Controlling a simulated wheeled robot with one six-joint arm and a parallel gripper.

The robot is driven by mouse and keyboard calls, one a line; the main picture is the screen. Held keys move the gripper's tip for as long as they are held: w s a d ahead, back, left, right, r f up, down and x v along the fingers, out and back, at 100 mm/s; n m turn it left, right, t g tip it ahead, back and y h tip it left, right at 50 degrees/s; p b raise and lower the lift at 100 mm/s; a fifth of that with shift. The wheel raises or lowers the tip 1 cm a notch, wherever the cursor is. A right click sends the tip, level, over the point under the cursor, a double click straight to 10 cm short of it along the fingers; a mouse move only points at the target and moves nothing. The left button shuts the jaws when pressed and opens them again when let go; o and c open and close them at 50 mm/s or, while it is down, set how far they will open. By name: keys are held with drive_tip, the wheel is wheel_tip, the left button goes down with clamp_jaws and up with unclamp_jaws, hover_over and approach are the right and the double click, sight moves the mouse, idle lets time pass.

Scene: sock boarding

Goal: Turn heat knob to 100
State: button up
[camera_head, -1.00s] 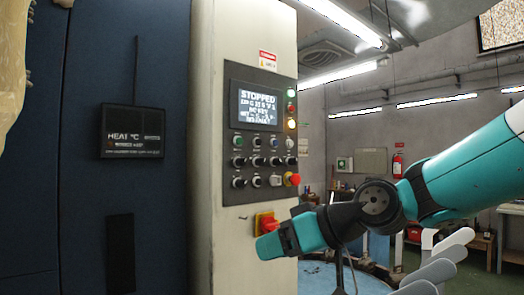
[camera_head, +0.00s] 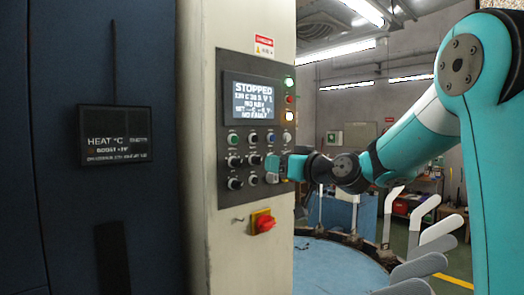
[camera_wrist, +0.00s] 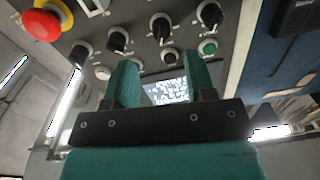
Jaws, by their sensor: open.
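A grey control panel (camera_head: 226,110) stands on a pale cabinet, with rows of black knobs, including a middle-row knob (camera_head: 234,161) and a lower one (camera_head: 234,183). Their labels are too small to read, so I cannot tell which is the heat knob. My gripper (camera_head: 275,165) is at the right part of the knob rows and hides some controls. In the wrist view my open, empty gripper (camera_wrist: 160,80) points at the panel; several black knobs, including one (camera_wrist: 160,27), show beyond its fingertips. I cannot tell if the fingers touch anything. A dark HEAT °C display (camera_head: 115,137) hangs left.
The panel screen (camera_head: 253,101) reads STOPPED. A red emergency button (camera_wrist: 42,24) is at the upper left in the wrist view. A red-and-yellow switch (camera_head: 263,221) sits below the panel. A blue round table (camera_head: 330,268) with grey sock forms (camera_head: 420,266) stands at right.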

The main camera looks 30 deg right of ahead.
sight(261, 161)
drive_tip(key=p+x, duration=0.2)
drive_tip(key=x, duration=0.3)
drive_tip(key=shift+a+r, duration=0.15)
drive_tip(key=shift+w+a+p, duration=0.15)
drive_tip(key=shift+w+p, duration=0.15)
drive_tip(key=shift+w, duration=0.4)
drive_tip(key=shift+c, duration=0.4)
drive_tip(key=c, duration=0.8)
drive_tip(key=shift+f, duration=0.2)
drive_tip(key=shift+c, duration=0.2)
